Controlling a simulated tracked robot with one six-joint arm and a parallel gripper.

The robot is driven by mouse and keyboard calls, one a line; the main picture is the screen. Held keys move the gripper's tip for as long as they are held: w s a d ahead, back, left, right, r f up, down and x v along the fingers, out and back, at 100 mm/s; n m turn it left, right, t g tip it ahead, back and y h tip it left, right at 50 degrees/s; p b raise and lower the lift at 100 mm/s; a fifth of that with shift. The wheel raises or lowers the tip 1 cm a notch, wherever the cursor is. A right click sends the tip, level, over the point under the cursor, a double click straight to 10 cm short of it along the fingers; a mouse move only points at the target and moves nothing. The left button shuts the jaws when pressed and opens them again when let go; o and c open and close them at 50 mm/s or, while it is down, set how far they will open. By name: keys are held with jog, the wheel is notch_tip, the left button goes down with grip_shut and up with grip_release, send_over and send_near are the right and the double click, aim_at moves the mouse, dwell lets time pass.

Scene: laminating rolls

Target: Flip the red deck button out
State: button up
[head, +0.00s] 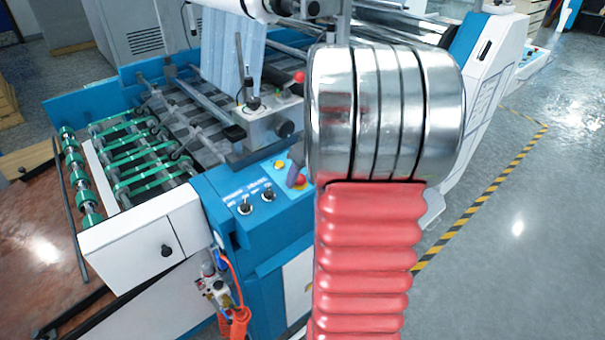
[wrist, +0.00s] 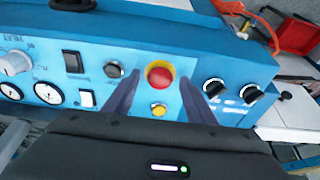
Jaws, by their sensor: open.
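The red deck button (wrist: 159,76) is a round red cap in a yellow collar on the blue control panel (wrist: 190,55), seen in the wrist view. My gripper (wrist: 158,88) is open, with one dark finger on each side of the button and the red cap in the gap. Neither finger clearly touches it, and I cannot tell the depth between fingertips and cap. In the head view, the red button (head: 301,180) shows partly, beside a dark finger and close to my arm, which hides the panel to its right.
A small yellow button (wrist: 159,110) sits just below the red one. Two black knobs (wrist: 233,91) are to the right; a dark push button (wrist: 115,69), switches and gauges (wrist: 47,93) are to the left. In the head view, a metal block with a red-knobbed lever (head: 299,76) stands behind.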

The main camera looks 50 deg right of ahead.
jog(key=shift+c, duration=0.4)
grip_shut()
